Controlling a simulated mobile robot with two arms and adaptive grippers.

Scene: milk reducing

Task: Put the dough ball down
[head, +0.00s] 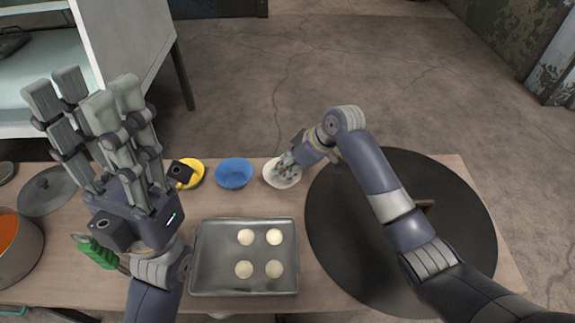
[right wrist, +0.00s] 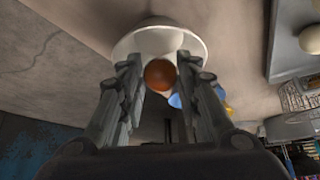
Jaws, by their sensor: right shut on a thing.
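In the right wrist view a brown-orange ball (right wrist: 160,74), the dough ball, sits between the fingers of my right gripper (right wrist: 158,78), which is shut on it. Behind it is a white bowl (right wrist: 132,44). In the head view my right gripper (head: 287,166) is at the white bowl (head: 290,182) near the far table edge, and its fingers hide the ball. Whether the ball touches the bowl I cannot tell. My left gripper (head: 84,97) is open and empty, raised with fingers upward at the left.
A metal tray (head: 208,262) holds several pale round dough pieces (head: 274,237). A blue bowl (head: 234,173) and a yellow dish (head: 193,168) stand left of the white bowl. A large dark round plate (head: 335,255) fills the right. A pot (head: 22,262) and a lid (head: 45,192) are at the left.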

